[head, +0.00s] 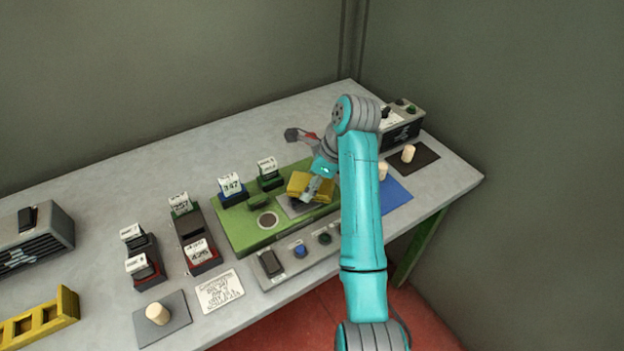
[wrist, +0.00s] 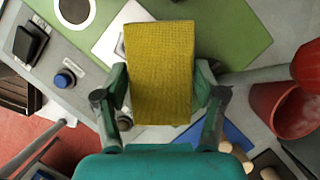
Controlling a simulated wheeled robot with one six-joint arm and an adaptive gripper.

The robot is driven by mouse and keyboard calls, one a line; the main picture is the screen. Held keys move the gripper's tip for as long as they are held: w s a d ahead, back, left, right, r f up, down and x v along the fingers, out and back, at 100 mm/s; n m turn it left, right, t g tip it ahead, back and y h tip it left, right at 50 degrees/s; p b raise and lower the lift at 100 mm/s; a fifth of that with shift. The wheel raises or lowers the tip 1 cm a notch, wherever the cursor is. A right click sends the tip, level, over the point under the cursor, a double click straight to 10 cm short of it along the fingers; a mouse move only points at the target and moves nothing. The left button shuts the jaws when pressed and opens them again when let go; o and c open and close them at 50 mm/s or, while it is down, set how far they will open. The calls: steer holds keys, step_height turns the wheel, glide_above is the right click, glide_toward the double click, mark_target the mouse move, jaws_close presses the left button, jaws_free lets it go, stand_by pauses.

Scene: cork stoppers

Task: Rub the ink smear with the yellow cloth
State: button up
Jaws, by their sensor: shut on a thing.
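The yellow cloth (head: 303,184) is a folded block at the right part of the green board (head: 242,229). My gripper (head: 313,186) is over it in the head view. In the wrist view my gripper (wrist: 160,85) has a finger on each side of the yellow cloth (wrist: 160,60) and is shut on it. A pale plate (wrist: 110,42) on the board shows partly from under the cloth. I cannot make out the ink smear; the cloth and gripper cover part of the plate. Whether the cloth touches the plate I cannot tell.
A control strip with a blue button (head: 300,251) runs along the board's front. Card holders (head: 231,188) stand behind and left. A blue mat (head: 397,196) with a cork stopper (head: 383,171) lies right. A red bin (wrist: 290,108) shows in the wrist view.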

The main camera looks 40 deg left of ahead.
mark_target(299, 190)
steer(key=shift+f, duration=1)
stand_by(0.6)
steer(key=shift+s+a+r, duration=0.1)
steer(key=shift+s+a, duration=0.25)
steer(key=shift+s, duration=0.5)
steer(key=shift+s+a, duration=0.35)
steer(key=shift+s, duration=0.5)
steer(key=shift+s+a, duration=0.25)
steer(key=shift+s, duration=0.4)
steer(key=shift+s+a, duration=0.25)
steer(key=shift+s, duration=0.35)
steer(key=shift+s+a, duration=0.1)
steer(key=shift+s, duration=0.15)
steer(key=shift+c, duration=0.4)
steer(key=shift+s, duration=0.1)
steer(key=shift+c, duration=1.1)
steer(key=shift+w+d, duration=0.25)
steer(key=shift+w, duration=0.5)
steer(key=shift+w+d, duration=0.2)
steer(key=shift+w, duration=0.5)
steer(key=shift+w+d+f, duration=0.1)
steer(key=shift+w+d, duration=0.2)
steer(key=shift+w, duration=0.3)
steer(key=shift+w+d+f, duration=0.1)
steer(key=shift+w+d, duration=0.15)
steer(key=shift+w, duration=0.4)
steer(key=shift+w+d+f, duration=0.1)
steer(key=shift+w+d, duration=0.2)
steer(key=shift+w, duration=0.3)
